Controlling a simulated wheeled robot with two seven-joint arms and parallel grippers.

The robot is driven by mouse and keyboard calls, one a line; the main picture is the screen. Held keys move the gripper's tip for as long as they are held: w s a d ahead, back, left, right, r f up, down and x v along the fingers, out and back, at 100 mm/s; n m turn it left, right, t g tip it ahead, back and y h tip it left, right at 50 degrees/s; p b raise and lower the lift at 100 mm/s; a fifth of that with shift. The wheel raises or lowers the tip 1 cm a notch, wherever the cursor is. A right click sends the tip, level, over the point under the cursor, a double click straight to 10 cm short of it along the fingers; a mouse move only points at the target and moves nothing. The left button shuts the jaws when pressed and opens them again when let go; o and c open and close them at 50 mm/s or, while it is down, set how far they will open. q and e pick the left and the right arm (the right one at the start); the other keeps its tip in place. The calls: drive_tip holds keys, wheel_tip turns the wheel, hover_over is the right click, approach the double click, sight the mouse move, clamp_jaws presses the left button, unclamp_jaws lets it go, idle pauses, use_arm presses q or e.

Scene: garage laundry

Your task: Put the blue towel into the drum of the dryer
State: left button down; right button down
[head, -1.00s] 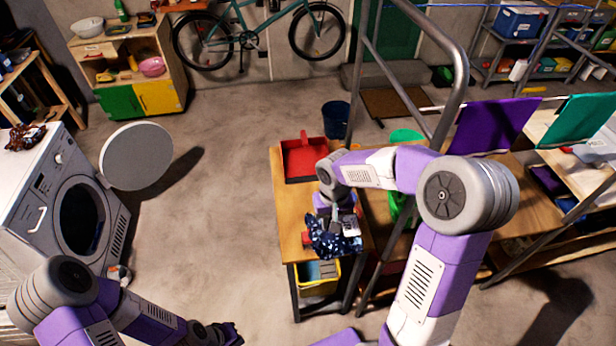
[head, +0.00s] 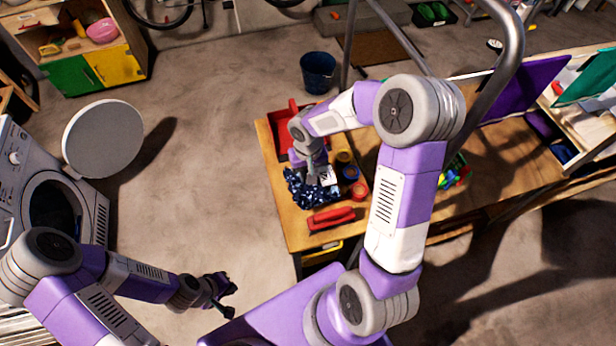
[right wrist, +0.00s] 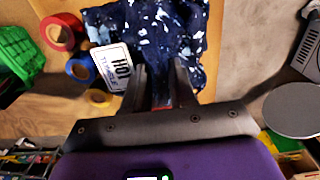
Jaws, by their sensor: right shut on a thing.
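The blue towel is dark navy with white specks and shows at the workbench's left edge in the head view (head: 305,190) and ahead of the fingers in the right wrist view (right wrist: 150,30). My right gripper (head: 312,178) is shut on it; whether the towel touches the bench I cannot tell. A white tag reading "HOT TUMBLE" (right wrist: 112,66) lies against the towel. The dryer (head: 22,165) stands at far left, its round door (head: 103,138) swung open and the dark drum (head: 52,208) partly hidden by my left arm. My left gripper (head: 228,296) is open and empty over the floor.
The wooden workbench (head: 285,228) carries a red dustpan (head: 279,130), tape rolls (head: 350,172) and a red-handled tool (head: 332,217). A blue bucket (head: 318,72) stands behind it. A metal rail (head: 497,70) rises at right. Floor between dryer and bench is clear.

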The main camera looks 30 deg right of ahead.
drive_tip(key=shift+f, duration=1.85)
drive_tip(key=shift+b, duration=0.3)
drive_tip(key=shift+f, duration=0.2)
drive_tip(key=c, duration=0.9)
unclamp_jaws()
drive_tip(key=shift+r, duration=0.1)
